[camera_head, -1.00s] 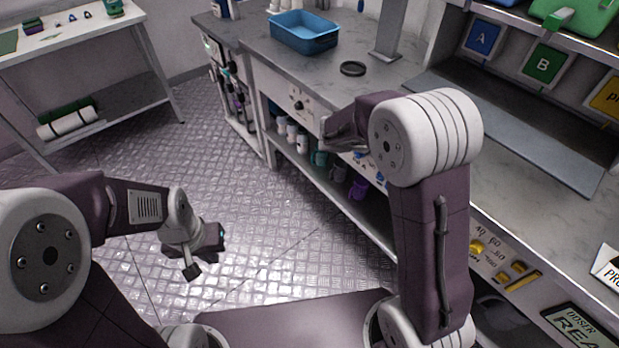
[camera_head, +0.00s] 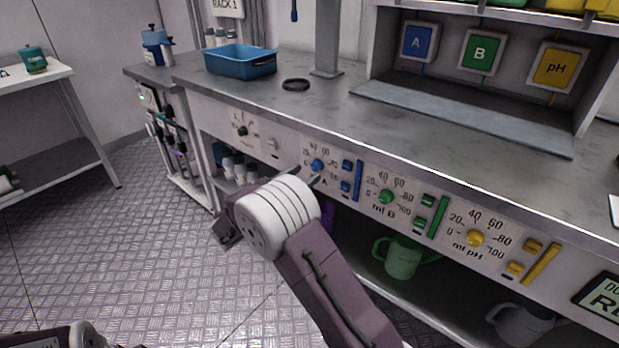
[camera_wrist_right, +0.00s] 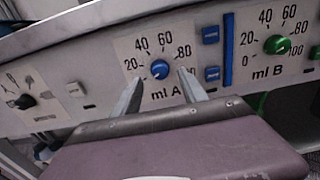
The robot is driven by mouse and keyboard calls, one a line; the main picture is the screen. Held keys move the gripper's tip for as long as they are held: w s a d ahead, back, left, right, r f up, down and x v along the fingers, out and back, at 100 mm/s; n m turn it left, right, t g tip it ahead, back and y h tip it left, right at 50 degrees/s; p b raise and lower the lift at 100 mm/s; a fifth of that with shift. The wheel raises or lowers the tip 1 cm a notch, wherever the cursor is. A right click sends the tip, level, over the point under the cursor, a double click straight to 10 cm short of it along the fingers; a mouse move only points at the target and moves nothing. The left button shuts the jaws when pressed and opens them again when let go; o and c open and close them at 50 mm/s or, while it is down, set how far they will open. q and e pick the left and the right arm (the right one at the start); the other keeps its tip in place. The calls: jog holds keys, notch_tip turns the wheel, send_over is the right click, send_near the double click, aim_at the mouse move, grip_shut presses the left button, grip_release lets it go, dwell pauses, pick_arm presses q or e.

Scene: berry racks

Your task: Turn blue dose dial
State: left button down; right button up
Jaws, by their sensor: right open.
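The blue dose dial (camera_head: 317,165) is a small round knob on the white front panel marked "ml A", with a scale around it. In the right wrist view the blue dial (camera_wrist_right: 160,69) sits between the two fingers of my right gripper (camera_wrist_right: 158,82). The fingers are open, one on each side; whether they touch the dial I cannot tell. In the head view my right gripper (camera_head: 305,176) is at the panel, its body partly hidden behind my own white wrist. My left arm shows only at the bottom left; its gripper is out of view.
A green dial (camera_head: 387,196) and a yellow dial (camera_head: 475,237) are further right on the panel. Blue buttons (camera_wrist_right: 211,35) and a blue bar (camera_wrist_right: 228,46) stand right of the blue dial. A black knob (camera_wrist_right: 26,101) is on the left. A blue tray (camera_head: 240,62) stands on the counter.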

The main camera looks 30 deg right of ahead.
aim_at(314, 168)
jog(key=x, duration=0.3)
jog(key=shift+w+d+b, duration=0.1)
jog(key=shift+b, duration=0.3)
jog(key=shift+c, duration=0.2)
grip_shut()
jog(key=m+b, duration=0.1)
jog(key=m, duration=0.2)
jog(key=shift+f+m, duration=0.15)
jog(key=shift+m, duration=0.25)
jog(key=shift+m+b, duration=1.75)
jog(key=shift+m, duration=0.65)
